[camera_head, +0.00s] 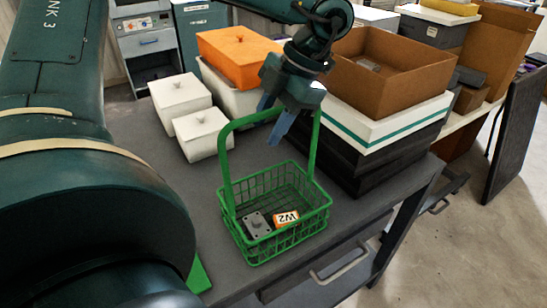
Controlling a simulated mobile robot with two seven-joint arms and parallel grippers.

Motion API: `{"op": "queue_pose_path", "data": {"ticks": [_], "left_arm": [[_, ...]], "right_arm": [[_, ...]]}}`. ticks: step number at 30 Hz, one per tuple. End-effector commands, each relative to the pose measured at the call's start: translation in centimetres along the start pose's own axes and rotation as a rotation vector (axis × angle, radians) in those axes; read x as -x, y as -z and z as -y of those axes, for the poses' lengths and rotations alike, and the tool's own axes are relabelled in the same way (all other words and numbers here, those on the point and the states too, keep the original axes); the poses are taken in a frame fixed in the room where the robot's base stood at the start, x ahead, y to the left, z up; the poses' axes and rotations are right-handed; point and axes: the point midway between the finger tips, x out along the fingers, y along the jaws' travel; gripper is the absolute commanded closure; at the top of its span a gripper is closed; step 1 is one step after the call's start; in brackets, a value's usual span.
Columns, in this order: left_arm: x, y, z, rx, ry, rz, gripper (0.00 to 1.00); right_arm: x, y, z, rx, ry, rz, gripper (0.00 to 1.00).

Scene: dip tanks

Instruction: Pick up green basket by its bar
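The green basket (290,229) is a wire-mesh basket standing upright on the grey table. Its tall green bar (227,172) arches over it. A grey block (256,226) and an orange and white block marked W2 (286,218) lie inside. My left gripper (269,124) comes down from above at the top of the bar. Its two blue fingers are apart, one on the far side and one on the near side of the bar in the picture. Whether they touch the bar is unclear. The gripper hides part of the bar's top. My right gripper is out of view.
A brown open box (388,82) sits on a white and black stack at right. A drawer handle (340,266) projects from the table front.

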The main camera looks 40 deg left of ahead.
Motion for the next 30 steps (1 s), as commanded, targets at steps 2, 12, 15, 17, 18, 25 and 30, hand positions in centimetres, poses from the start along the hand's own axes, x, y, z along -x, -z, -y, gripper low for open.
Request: {"op": "queue_pose_path", "data": {"ticks": [2, 12, 15, 17, 18, 25, 30], "left_arm": [[-0.01, -0.02, 0.0, 0.0, 0.0, 0.0, 0.62], [0.01, 0.0, 0.01, 0.0, 0.0, 0.0, 0.74], [0.01, 0.0, 0.01, 0.0, 0.0, 0.0, 0.83], [0.01, 0.0, 0.01, 0.0, 0.0, 0.0, 0.87], [0.01, 0.0, 0.01, 0.0, 0.0, 0.0, 0.91], [-0.01, 0.0, 0.03, -0.001, 0.001, 0.0, 1.0], [-0.02, 0.0, 0.05, -0.001, 0.001, 0.0, 1.0]], "right_arm": [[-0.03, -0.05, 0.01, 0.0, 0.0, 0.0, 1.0], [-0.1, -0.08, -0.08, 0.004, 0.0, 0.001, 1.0], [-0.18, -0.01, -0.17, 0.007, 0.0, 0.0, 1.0], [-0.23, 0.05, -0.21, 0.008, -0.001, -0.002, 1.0], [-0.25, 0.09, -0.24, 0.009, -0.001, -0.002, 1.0], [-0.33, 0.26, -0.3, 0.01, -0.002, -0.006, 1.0], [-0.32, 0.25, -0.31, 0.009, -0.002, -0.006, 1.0]]}}
